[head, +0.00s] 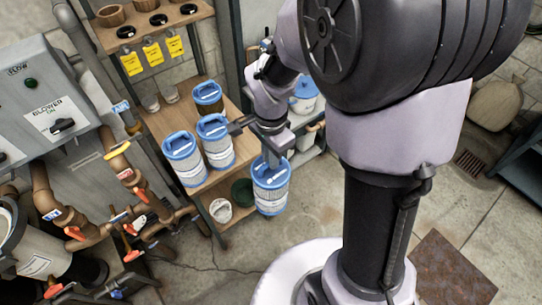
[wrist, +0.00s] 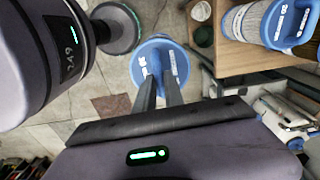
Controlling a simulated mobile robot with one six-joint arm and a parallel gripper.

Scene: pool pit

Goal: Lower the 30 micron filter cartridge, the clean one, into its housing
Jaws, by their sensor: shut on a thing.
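My gripper (head: 271,157) is shut on a blue-capped white pleated cartridge (head: 270,197), which hangs upright in front of the shelf rack. In the wrist view my fingers (wrist: 159,85) meet the blue cap (wrist: 149,53); its number is too small to read surely. Two similar clean-looking cartridges, one at the left (head: 184,162) and one at the middle (head: 216,145), stand on the wooden shelf. A browner cartridge (head: 208,96) stands behind them. A pale cylindrical vessel (head: 38,262) with a label, possibly the housing, is at the lower left; its inside is mostly cut off.
The wooden shelf (head: 190,112) is close left of the held cartridge. Brown pipes with red valve handles (head: 75,233) and a grey blower panel (head: 45,95) fill the left side. A white tub (head: 220,210) is low on the rack. Concrete floor (head: 225,268) is open in front.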

